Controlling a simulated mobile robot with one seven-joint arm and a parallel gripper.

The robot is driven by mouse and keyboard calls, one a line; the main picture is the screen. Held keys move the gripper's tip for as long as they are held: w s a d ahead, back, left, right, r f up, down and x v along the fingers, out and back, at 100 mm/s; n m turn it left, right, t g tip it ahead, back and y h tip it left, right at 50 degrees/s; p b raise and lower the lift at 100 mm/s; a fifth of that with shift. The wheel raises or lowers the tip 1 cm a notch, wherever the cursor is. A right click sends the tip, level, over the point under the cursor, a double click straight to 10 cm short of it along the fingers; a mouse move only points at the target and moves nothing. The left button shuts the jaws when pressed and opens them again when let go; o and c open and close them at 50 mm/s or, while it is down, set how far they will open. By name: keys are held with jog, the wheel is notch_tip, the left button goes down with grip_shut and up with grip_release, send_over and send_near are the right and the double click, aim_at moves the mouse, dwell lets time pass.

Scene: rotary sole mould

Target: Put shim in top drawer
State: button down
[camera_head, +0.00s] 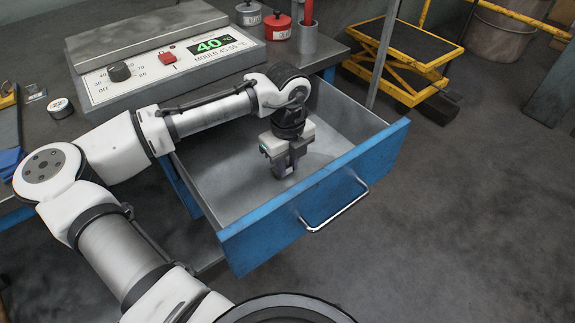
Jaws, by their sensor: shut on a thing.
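The top drawer (315,215) is blue-fronted with a grey metal inside and a silver handle. It is pulled open under the bench, and its visible floor looks empty. My gripper (285,172) points down inside the drawer's outline, over its floor. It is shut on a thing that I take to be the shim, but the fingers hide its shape. I cannot tell whether the fingertips or the held thing touch the drawer floor. No shim shows elsewhere in view.
The mould heater (165,65), with a green display reading 40, stands on the bench behind my arm. A yellow lift cart (415,60) stands behind the drawer. Floor right of the drawer is clear.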

aim_at(288, 173)
jog(key=shift+f, duration=0.35)
jog(key=shift+f, duration=0.1)
jog(key=shift+f, duration=0.15)
jog(key=c, duration=1.3)
grip_release()
jog(key=shift+o, duration=0.2)
notch_tip(288, 173, up, 12)
jog(key=p, duration=0.1)
jog(key=shift+r, duration=0.25)
